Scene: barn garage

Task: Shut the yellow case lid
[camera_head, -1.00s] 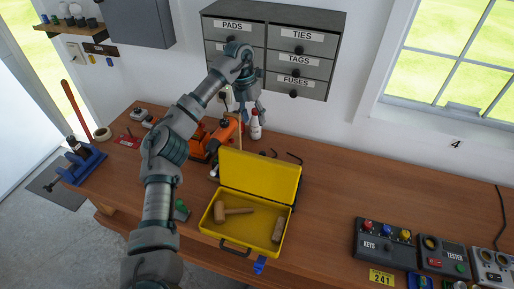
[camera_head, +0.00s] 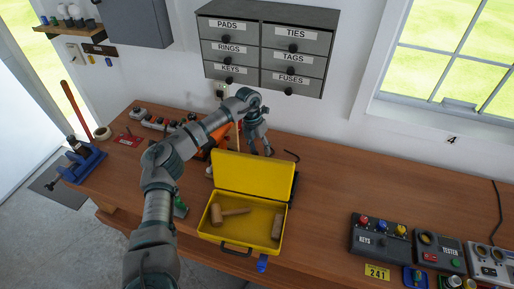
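The yellow case (camera_head: 240,232) lies on the wooden bench with its lid (camera_head: 254,176) standing open, tilted back at the rear. A wooden mallet (camera_head: 229,212) and a small brown block-like item (camera_head: 277,226) lie inside. The case handle (camera_head: 236,251) faces the front. My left arm reaches over from the left, and my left gripper (camera_head: 260,149) hangs just behind the lid's top edge, fingers pointing down. Its fingers look spread, with nothing between them. I cannot tell whether it touches the lid. My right gripper is out of view.
An orange tool (camera_head: 203,152) sits behind my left forearm. Grey labelled drawers (camera_head: 268,50) hang on the wall above. A keys box (camera_head: 380,238) and a tester (camera_head: 439,252) stand at the right. The bench between the case and these is clear.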

